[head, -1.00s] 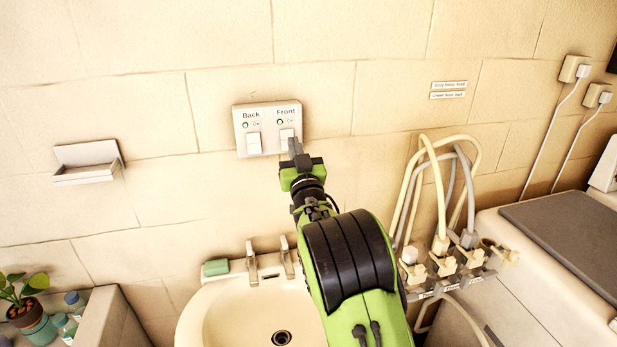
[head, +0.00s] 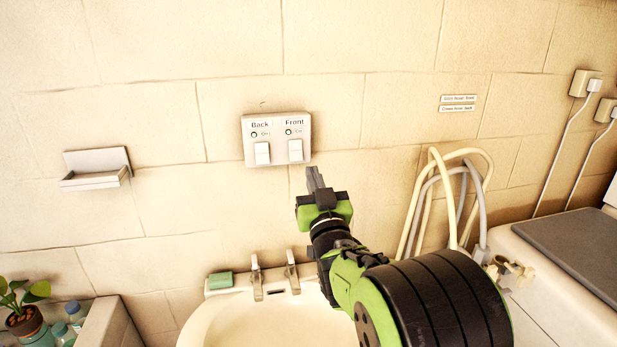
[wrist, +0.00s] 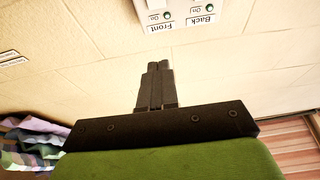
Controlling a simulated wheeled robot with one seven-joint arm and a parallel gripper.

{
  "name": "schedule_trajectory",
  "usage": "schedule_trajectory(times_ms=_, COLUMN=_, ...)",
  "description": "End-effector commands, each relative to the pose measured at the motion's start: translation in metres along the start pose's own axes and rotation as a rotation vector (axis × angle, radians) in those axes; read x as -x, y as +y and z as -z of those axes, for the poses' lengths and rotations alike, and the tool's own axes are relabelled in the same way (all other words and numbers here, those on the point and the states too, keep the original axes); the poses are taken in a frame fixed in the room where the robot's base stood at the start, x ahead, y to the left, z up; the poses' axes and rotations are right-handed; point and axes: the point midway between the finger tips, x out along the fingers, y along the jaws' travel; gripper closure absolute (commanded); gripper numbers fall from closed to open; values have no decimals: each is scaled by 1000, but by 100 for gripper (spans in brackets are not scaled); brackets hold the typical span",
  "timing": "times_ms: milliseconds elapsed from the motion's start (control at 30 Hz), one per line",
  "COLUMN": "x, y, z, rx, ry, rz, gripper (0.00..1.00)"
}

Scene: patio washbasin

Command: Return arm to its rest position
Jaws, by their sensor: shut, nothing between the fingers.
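My gripper (head: 314,178) is shut with nothing between its fingers. In the head view it points up toward the wall, just below and right of the white switch panel (head: 277,158), apart from it. The panel has two rocker switches labelled Back and Front, and a small green light shows above each. In the wrist view the closed fingers (wrist: 155,85) point at the bare wall, and the panel (wrist: 180,12) shows upside down at the top edge. My green and black arm reaches up from the lower right, covering part of the basin.
A white washbasin (head: 215,325) with two taps (head: 256,277) and a green soap (head: 220,280) lies below. Hoses (head: 432,200) and a washing machine (head: 560,290) stand at right. A wall shelf (head: 97,180), potted plant (head: 25,318) and bottles are at left.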

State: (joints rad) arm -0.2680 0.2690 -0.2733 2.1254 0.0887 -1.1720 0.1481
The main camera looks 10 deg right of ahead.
Motion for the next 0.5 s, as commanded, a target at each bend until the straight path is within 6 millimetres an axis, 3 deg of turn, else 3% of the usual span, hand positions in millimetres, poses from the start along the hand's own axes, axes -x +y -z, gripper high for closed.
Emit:
schedule_trajectory(times_ms=133, x=17, y=15, z=4, rx=-30, ry=-155, rz=-42, gripper=100)
schedule_trajectory(times_ms=267, x=68, y=24, z=-1, rx=-70, ry=-447, rz=-70, gripper=100)
schedule_trajectory(times_ms=367, x=124, y=23, z=-6, rx=-81, ry=-681, rz=-64, gripper=100)
schedule_trajectory(times_ms=500, x=224, y=15, z=-11, rx=-66, ry=-1002, rz=-34, gripper=100)
